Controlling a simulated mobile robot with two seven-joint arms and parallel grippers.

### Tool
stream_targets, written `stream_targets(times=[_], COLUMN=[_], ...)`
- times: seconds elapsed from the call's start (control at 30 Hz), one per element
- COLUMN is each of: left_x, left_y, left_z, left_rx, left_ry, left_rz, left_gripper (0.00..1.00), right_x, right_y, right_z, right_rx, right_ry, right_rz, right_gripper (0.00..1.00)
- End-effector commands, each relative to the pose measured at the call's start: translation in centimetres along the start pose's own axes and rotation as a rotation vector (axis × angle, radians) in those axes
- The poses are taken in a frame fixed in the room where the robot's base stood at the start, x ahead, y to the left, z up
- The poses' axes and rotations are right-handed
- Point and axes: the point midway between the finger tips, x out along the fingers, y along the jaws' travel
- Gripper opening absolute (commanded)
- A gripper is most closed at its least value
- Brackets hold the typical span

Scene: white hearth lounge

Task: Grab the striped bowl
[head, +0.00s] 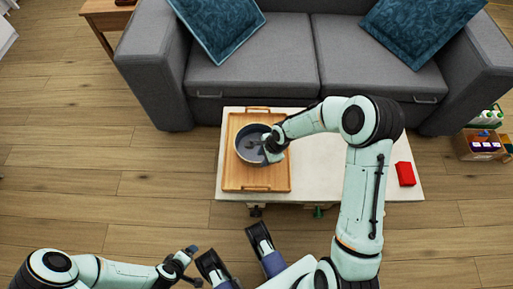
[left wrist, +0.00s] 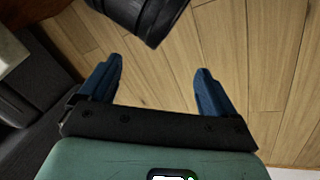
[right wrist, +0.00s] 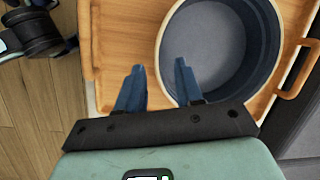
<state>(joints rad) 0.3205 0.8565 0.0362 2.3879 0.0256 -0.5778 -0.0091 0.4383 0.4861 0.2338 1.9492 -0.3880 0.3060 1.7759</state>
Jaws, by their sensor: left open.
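The bowl (head: 240,152) stands upright on a wooden tray (head: 237,180) on the pale low table. It has a cream rim and a grey-blue inside; its outer stripes cannot be made out. My right gripper (head: 266,150) is at the bowl's right side in the head view. In the right wrist view my right gripper (right wrist: 160,78) is partly open, with one finger outside the bowl (right wrist: 215,50) and the other over its inside, the rim between them with gaps showing. My left gripper (head: 194,266) is open and empty over the floor, also in the left wrist view (left wrist: 158,80).
A red box (head: 405,173) lies on the table's (head: 330,185) right end. A grey sofa (head: 250,70) with blue cushions stands behind. A box of bottles (head: 480,148) is on the floor at right. Floor at left is clear.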

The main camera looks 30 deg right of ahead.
Motion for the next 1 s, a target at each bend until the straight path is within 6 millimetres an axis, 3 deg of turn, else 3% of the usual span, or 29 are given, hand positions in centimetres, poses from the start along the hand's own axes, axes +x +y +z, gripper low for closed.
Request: stream_targets(times=[0.27, 0.4, 0.67, 0.7, 0.8, 1.0], left_x=[1.5, 2.3, 2.4, 2.4, 2.4, 2.4], left_y=[-0.5, -1.4, -1.6, -1.6, -1.6, -1.6], left_z=[-1.9, -0.8, -0.5, -0.5, -0.5, -0.5], left_rx=[-0.004, -0.013, -0.016, -0.016, -0.015, -0.015], left_ry=[0.057, 0.022, 0.013, 0.013, 0.013, 0.013], left_rz=[-0.004, -0.020, -0.024, -0.024, -0.024, -0.024], left_gripper=[0.91, 0.91, 0.91, 0.91, 0.91, 0.91], right_x=[3.5, 5.0, 5.2, 5.2, 5.2, 5.2], right_y=[0.3, 0.2, 0.2, 0.2, 0.2, 0.2], right_z=[-1.6, -1.4, -1.4, -1.4, -1.4, -1.4], right_rx=[0.002, -0.001, -0.001, -0.001, -0.001, -0.001], right_ry=[-0.001, -0.001, 0.000, 0.000, 0.000, 0.000], right_rz=[0.003, 0.002, 0.000, 0.000, 0.000, 0.000], right_gripper=[0.36, 0.36, 0.36, 0.33, 0.00, 0.00])
